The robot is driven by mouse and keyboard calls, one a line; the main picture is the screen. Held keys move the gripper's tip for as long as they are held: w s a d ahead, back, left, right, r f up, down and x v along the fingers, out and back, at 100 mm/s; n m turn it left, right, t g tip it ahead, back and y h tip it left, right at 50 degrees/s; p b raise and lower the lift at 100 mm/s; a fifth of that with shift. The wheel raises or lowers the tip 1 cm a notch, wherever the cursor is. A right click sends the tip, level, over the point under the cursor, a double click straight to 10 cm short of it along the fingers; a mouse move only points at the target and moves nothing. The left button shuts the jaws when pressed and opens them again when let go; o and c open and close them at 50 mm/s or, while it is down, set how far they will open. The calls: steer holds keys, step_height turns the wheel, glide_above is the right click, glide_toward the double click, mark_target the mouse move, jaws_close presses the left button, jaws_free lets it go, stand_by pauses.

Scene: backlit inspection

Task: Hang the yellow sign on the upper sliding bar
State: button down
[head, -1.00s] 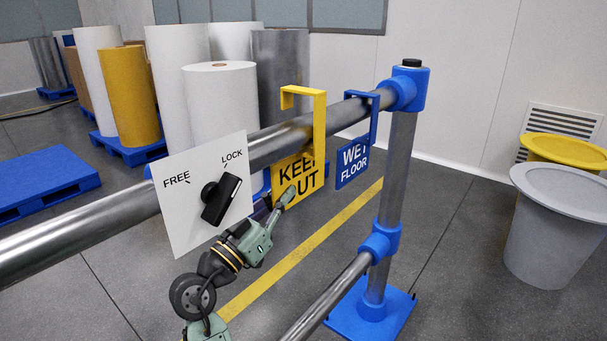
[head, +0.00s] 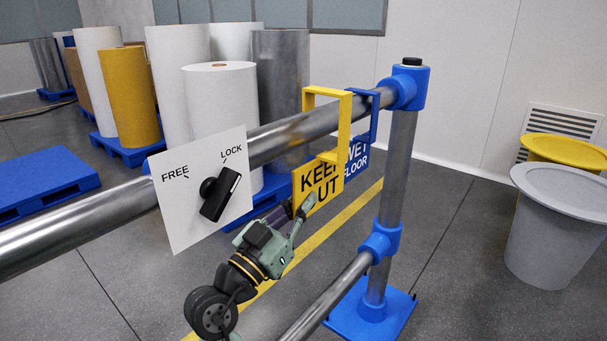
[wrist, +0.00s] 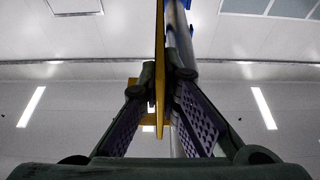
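The yellow KEEP OUT sign (head: 330,183) is at the upper steel bar (head: 283,137), left of the blue WET FLOOR sign (head: 359,165). Its square hook arches over the bar, with its short far lip at about the bar's top edge. I cannot tell whether the hook bears on the bar. My gripper (head: 304,207) holds the sign's lower edge from below, with one finger in front covering part of the lettering. In the wrist view the sign (wrist: 160,60) shows edge-on between my fingertips (wrist: 162,80).
A white FREE/LOCK plate (head: 184,218) with a black knob (head: 220,194) stands by the bar, the knob angled towards LOCK. A blue-jointed post (head: 399,160) carries the bar's right end. A lower bar (head: 325,297) runs near my arm. Bins (head: 555,230) stand at the right.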

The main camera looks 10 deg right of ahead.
steer(key=shift+s+d, duration=1.7)
steer(key=shift+d, duration=0.05)
